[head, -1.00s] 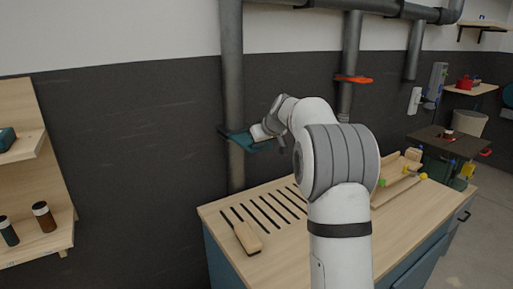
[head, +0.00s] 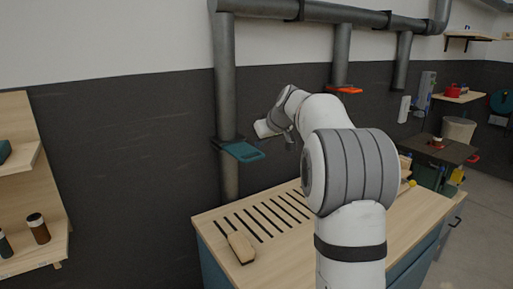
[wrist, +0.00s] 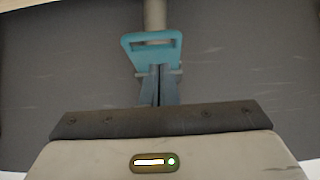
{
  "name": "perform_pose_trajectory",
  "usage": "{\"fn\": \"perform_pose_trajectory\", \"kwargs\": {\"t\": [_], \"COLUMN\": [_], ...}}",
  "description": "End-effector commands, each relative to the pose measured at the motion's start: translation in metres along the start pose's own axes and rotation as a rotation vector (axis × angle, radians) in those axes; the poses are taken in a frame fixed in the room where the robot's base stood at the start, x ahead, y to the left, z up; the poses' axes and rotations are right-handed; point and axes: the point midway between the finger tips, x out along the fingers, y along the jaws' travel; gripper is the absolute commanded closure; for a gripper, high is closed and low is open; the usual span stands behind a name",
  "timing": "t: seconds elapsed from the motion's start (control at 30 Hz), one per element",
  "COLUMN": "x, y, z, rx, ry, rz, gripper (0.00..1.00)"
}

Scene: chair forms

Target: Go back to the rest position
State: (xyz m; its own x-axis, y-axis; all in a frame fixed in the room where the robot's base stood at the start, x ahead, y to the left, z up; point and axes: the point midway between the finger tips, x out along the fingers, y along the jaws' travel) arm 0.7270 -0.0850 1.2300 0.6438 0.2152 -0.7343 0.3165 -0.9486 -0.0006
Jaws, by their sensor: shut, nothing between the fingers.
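My gripper (wrist: 159,85) shows in the wrist view with its two dark fingers together and nothing between them. In the head view my gripper's pale body (head: 268,129) is above and right of the teal slide gate (head: 242,151) on the vertical pipe; its fingertips are hard to make out there. The wrist view shows the teal gate's slotted handle (wrist: 150,43) just beyond the fingertips. A gap shows between gripper and gate in the head view. My arm reaches up over the workbench.
The workbench (head: 300,250) has a slotted top, with a wooden-handled brush (head: 241,247) on it. Shelves (head: 30,190) stand at left. A dark table (head: 440,149) is at right.

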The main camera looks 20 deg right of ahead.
Motion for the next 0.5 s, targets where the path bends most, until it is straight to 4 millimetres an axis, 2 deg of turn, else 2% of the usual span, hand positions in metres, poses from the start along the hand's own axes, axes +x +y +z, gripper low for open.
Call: {"fn": "perform_pose_trajectory", "kwargs": {"t": [0.1, 0.5], "x": [-0.0066, -0.0096], "y": [0.0003, -0.0045], "z": [-0.0014, 0.0015], "rx": [0.000, 0.003], "ry": [0.001, -0.006], "rz": [0.000, -0.001], "gripper": [1.00, 1.00]}}
